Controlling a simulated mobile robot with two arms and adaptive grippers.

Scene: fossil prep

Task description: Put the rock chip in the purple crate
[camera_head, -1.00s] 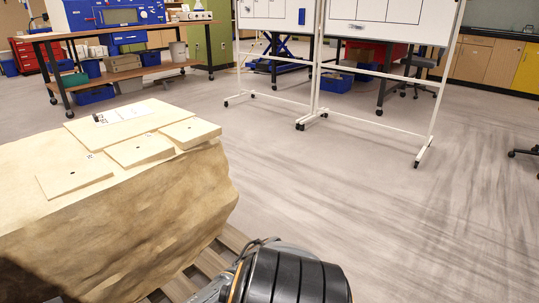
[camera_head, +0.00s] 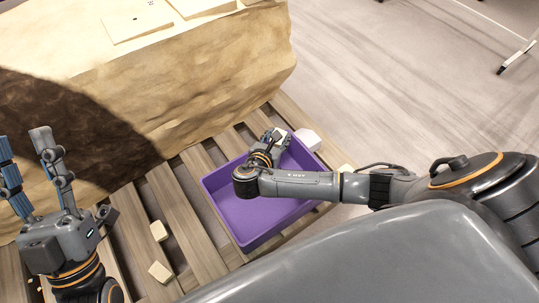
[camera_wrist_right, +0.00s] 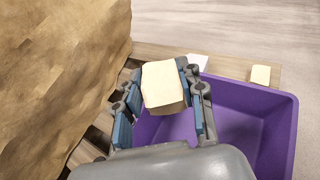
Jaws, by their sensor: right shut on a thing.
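The rock chip (camera_head: 281,133) is a pale cream block. It also shows in the right wrist view (camera_wrist_right: 162,84), between the two fingers of my right gripper (camera_wrist_right: 162,100), which is shut on it. The purple crate (camera_head: 245,222) stands on the wooden slats, its inside partly hidden by my right arm. In the head view my right gripper (camera_head: 274,140) is at the crate's far end; I cannot tell whether the chip is above or below the rim. The crate (camera_wrist_right: 255,125) fills the right of the wrist view. My left gripper (camera_head: 25,145) is open and empty at the far left.
A big rough stone block (camera_head: 190,75) stands behind the crate. Loose pale chips (camera_head: 158,231) lie on the slats (camera_head: 182,215) left of the crate, and one (camera_head: 345,170) lies to its right. A whitish block (camera_head: 308,138) sits by its far corner.

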